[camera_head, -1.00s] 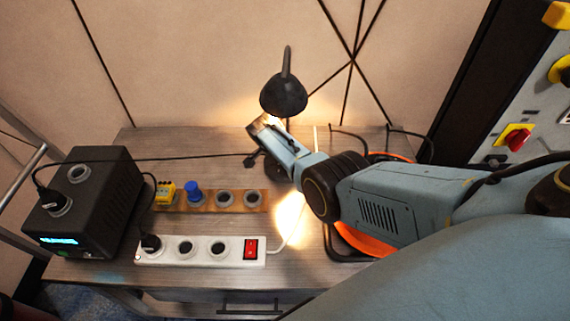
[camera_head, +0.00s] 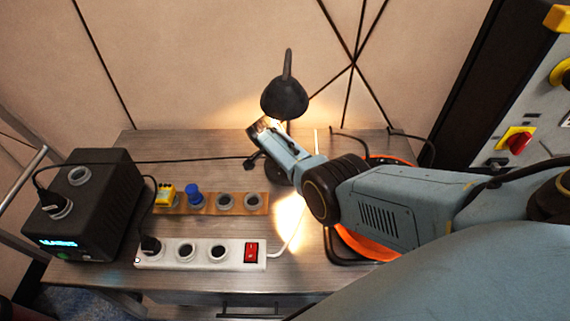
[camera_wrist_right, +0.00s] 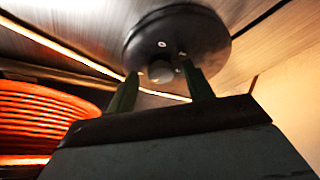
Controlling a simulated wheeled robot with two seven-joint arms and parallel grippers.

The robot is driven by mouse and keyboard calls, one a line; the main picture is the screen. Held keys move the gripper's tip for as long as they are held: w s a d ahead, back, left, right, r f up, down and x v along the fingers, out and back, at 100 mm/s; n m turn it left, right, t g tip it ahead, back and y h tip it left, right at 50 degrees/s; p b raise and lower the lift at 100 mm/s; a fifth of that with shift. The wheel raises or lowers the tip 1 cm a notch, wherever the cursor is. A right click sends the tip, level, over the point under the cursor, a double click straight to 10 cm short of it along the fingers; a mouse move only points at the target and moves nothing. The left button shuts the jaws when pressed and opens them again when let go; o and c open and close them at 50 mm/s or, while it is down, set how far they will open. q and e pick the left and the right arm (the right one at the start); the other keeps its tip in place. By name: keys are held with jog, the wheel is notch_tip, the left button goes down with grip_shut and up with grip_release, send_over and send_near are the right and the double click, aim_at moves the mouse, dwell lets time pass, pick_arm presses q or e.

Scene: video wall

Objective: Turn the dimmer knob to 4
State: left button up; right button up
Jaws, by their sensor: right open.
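A black desk lamp (camera_head: 284,98) is lit and stands at the back of the desk. In the right wrist view, its round dark base (camera_wrist_right: 205,45) fills the top middle, with a small round knob (camera_wrist_right: 160,72) on it. I take this to be the dimmer knob; I can read no numbers. My right gripper (camera_wrist_right: 158,78) is open, its two fingers on either side of the knob. I cannot tell whether they touch it. In the head view my right wrist hides part of the lamp base. My left gripper is not in view.
A white power strip (camera_head: 230,262), a wooden strip with a blue plug (camera_head: 194,195) and a black box with a display (camera_head: 95,190) are at left. An orange cable coil (camera_head: 368,243) lies under my right arm. A control panel (camera_head: 530,105) stands at right.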

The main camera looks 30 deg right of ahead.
jog(key=p+v, duration=0.2)
jog(key=v, duration=0.1)
jog(key=shift+r, duration=0.1)
jog(key=s+a, duration=0.1)
jog(key=a, duration=0.7)
jog(key=s+a, duration=0.1)
jog(key=a, duration=0.2)
jog(key=shift+s+a+b, duration=0.3)
jog(key=shift+a+b, duration=0.05)
jog(key=shift+a, duration=0.05)
